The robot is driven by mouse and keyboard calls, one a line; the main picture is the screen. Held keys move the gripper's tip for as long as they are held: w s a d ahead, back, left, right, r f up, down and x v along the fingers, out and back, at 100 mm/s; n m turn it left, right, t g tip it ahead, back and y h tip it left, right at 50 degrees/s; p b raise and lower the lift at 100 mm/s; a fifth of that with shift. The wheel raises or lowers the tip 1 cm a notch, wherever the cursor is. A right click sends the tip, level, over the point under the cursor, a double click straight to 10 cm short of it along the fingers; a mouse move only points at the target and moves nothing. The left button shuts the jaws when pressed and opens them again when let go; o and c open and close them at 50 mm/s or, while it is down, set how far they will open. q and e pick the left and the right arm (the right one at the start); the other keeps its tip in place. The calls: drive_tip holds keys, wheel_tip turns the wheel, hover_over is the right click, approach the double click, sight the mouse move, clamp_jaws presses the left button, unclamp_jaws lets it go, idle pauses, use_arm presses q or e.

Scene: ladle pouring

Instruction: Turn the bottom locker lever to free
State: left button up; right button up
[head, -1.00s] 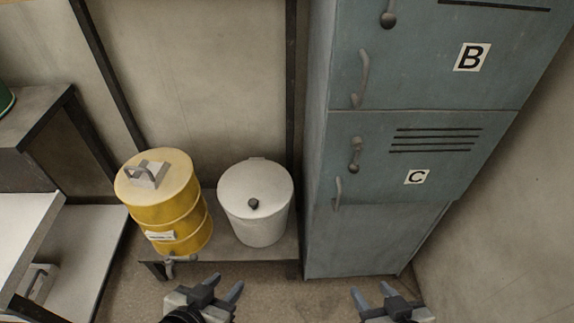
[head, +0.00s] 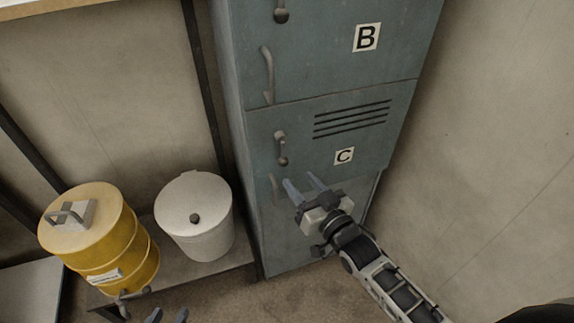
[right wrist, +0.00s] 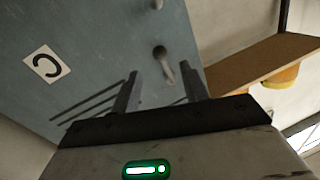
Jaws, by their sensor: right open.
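The bottom locker door, marked C, carries a short grey lever (head: 282,148) at its left side, hanging nearly straight down from its pivot. A curved door handle (head: 275,187) sits below it. My right gripper (head: 303,181) is open and empty in front of the door, below and right of the lever in the head view. In the right wrist view the lever (right wrist: 163,62) appears upside down, just beyond the gap between the two open fingers, apart from them. My left gripper (head: 167,316) shows only its fingertips at the bottom edge; they are spread with nothing between.
Locker B (head: 330,50), with its own lever and handle, is above. A white lidded bin (head: 195,235) and a yellow drum (head: 90,235) stand on a low shelf to the left. A bare wall (head: 490,140) closes the right side.

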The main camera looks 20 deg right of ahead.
sight(286, 165)
drive_tip(key=x, duration=0.7)
clamp_jaws()
drive_tip(key=shift+s, duration=0.1)
